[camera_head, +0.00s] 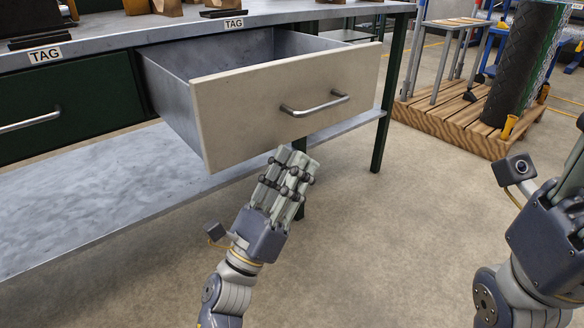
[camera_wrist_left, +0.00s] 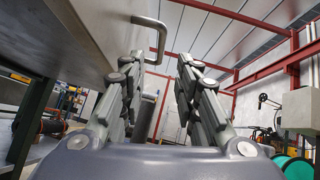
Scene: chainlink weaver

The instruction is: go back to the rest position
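My left gripper (camera_head: 291,160) is just below and in front of the open beige drawer (camera_head: 235,115), near its lower front edge. In the left wrist view its two finger groups (camera_wrist_left: 161,62) stand apart with nothing between them, and the drawer's metal handle (camera_wrist_left: 152,40) shows beyond the tips. The handle also shows in the head view (camera_head: 315,105), clear of my fingers. Whether the fingertips touch the drawer cannot be told. My right gripper (camera_head: 552,235) shows only partly at the right edge; its fingertips are cut off.
The drawer is pulled out from a metal workbench (camera_head: 150,30). A closed green drawer (camera_head: 70,105) is on the left, with a lower shelf (camera_head: 100,190) beneath. A wooden pallet (camera_head: 445,125) with a dark mesh roll (camera_head: 522,65) stands at back right. Open floor lies between.

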